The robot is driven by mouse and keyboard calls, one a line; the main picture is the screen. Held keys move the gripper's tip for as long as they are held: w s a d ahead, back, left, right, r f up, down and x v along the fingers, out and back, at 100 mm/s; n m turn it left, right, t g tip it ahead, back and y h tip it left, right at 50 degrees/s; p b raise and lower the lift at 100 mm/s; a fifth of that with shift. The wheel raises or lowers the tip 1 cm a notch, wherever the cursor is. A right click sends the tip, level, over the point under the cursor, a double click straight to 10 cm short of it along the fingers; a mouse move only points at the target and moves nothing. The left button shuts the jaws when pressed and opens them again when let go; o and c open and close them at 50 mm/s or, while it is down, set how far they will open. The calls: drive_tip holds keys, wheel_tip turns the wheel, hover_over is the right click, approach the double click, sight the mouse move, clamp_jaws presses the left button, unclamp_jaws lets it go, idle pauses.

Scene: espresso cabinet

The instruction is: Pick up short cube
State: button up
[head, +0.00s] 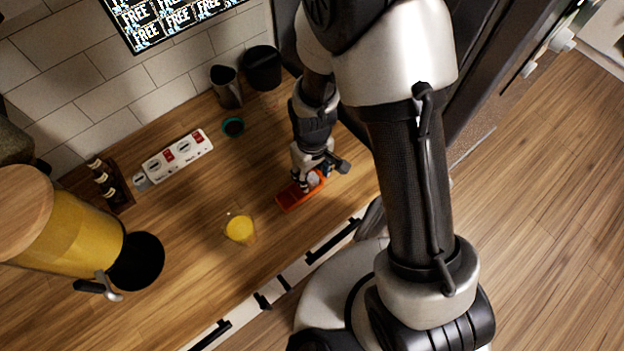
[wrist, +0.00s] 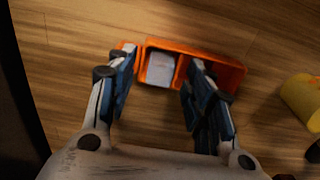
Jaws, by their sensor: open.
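An orange open-top tray (head: 291,195) lies on the wooden counter; in the wrist view its wall (wrist: 200,48) shows behind my fingers. A small white or pale grey block, likely the short cube (wrist: 161,69), sits inside a compartment of the tray. In the head view the block is largely hidden by my gripper (head: 305,184). My gripper, also in the wrist view (wrist: 157,78), is open, with one finger to each side of the block. The right finger overlaps the tray's opening in the picture. I cannot tell whether the fingers touch the block or tray.
A glass of yellow liquid (head: 239,228) stands left of the tray. A white power strip (head: 178,156), a teal-rimmed cup (head: 233,127), dark bottles (head: 109,184) and a large yellow dispenser (head: 67,232) stand farther off. The counter's front edge is close to the tray.

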drive_tip(key=shift+c, duration=0.2)
drive_tip(key=c, duration=1)
